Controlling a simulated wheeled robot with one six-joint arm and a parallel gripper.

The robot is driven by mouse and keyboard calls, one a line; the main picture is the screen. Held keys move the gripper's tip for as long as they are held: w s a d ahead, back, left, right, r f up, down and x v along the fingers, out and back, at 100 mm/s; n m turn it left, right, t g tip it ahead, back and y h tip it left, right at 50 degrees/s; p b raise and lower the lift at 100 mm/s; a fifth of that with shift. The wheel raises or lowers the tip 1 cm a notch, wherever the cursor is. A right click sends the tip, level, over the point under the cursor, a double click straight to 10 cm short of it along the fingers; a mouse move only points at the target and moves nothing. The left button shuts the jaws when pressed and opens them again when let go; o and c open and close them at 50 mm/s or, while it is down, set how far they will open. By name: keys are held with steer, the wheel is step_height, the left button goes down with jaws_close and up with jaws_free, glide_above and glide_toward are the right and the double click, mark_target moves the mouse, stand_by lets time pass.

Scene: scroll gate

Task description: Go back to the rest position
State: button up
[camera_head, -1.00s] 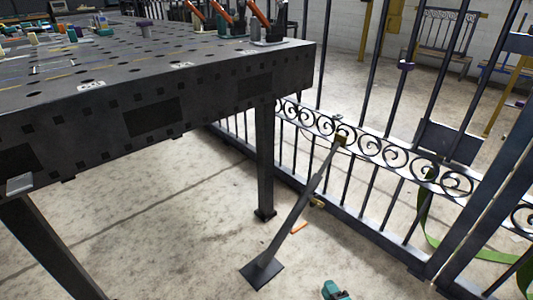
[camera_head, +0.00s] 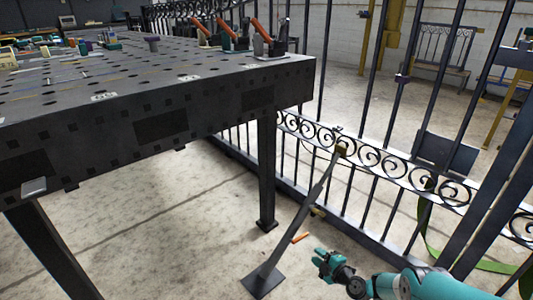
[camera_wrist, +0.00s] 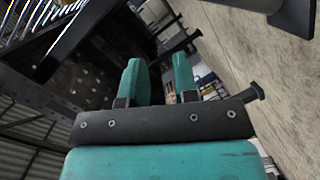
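My gripper (camera_head: 321,263) is at the lower right of the head view, above the concrete floor and in front of the scroll gate (camera_head: 372,157). In the wrist view its two teal fingers (camera_wrist: 158,80) stand apart with a gap between them. Nothing shows between them, so it is open and empty. My teal arm reaches in from the bottom right edge of the head view. The gate is dark metal with a row of scrolls between upright bars.
A dark perforated table (camera_head: 225,82) with clamps and tools on it fills the upper left. A slanted metal prop (camera_head: 297,218) runs from the floor to the gate, left of my gripper. A small orange piece (camera_head: 300,238) lies on the floor. A green strap (camera_head: 421,218) hangs at the right.

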steer(key=w+a+r+m+g+y, duration=0.1)
steer(key=w+a+r+g, duration=0.25)
steer(key=r, duration=0.95)
steer(key=w+a+r+m+g, duration=0.2)
steer(key=w+a+r, duration=0.2)
steer(key=r, duration=0.9)
steer(key=s+a+r+m+g+h, duration=0.1)
steer(key=s+r+g, duration=0.1)
steer(key=s+r, duration=0.45)
steer(key=s+a+r+m+g, duration=0.1)
steer(key=s+a+r, duration=0.15)
steer(key=r, duration=0.75)
steer(key=s+d+r+m+g+h, duration=0.1)
steer(key=s+r+m, duration=0.1)
steer(key=s+r, duration=0.35)
steer(key=s+r+m+g+h, duration=0.1)
steer(key=s+r, duration=0.1)
steer(key=s, duration=0.6)
steer(key=s+d+r+m+g+h, duration=0.1)
steer(key=s+d+r+m, duration=0.15)
steer(key=s, duration=0.95)
steer(key=s+d+r+m+g+h, duration=0.15)
steer(key=s+d, duration=0.25)
steer(key=s, duration=0.8)
step_height(320, 180, up, 31)
steer(key=w+p, duration=0.1)
steer(key=p, duration=3)
steer(key=shift+f+m, duration=0.15)
steer(key=shift+m, duration=0.25)
